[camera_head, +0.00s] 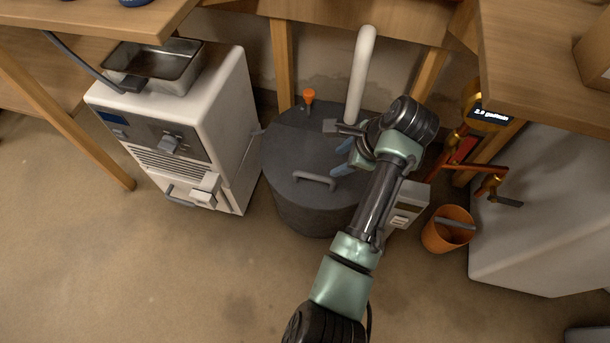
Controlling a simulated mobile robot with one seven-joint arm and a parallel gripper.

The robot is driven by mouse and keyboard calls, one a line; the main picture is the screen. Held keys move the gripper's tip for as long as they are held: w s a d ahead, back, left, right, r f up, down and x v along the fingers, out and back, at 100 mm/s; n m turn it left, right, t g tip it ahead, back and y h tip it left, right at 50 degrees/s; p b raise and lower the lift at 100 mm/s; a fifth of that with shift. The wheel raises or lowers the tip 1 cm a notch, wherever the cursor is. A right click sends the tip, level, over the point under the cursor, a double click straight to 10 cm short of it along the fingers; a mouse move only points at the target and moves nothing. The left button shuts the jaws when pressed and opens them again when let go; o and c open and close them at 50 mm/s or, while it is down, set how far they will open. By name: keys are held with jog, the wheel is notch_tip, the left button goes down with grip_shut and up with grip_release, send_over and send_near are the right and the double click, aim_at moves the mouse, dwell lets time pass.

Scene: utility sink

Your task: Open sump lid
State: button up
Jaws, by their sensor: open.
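The sump (295,218) is a dark grey round tub on the floor under the table. Its flat dark lid (285,158) lies level on top. A grey bar handle (314,180) arches over the front part of the lid. My gripper (342,158) is above the right part of the lid, with its blue fingers spread apart and nothing seen between them. My arm hides part of the sump's right side.
A white pipe (361,75) rises behind my gripper. An orange knob (309,95) stands at the lid's back. A white machine (215,125) is close on the left. Red piping (463,150) and an orange bucket (447,232) are on the right. The front floor is clear.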

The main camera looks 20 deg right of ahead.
aim_at(315, 177)
jog(key=b+x, duration=0.2)
jog(key=x, duration=0.2)
jog(key=b+x, duration=0.3)
jog(key=x, duration=0.2)
jog(key=b+x, duration=0.3)
jog(key=x, duration=0.1)
jog(key=shift+s+a+f, duration=0.2)
jog(key=shift+a+f, duration=0.05)
jog(key=shift+f, duration=0.1)
grip_shut()
dwell(0.9)
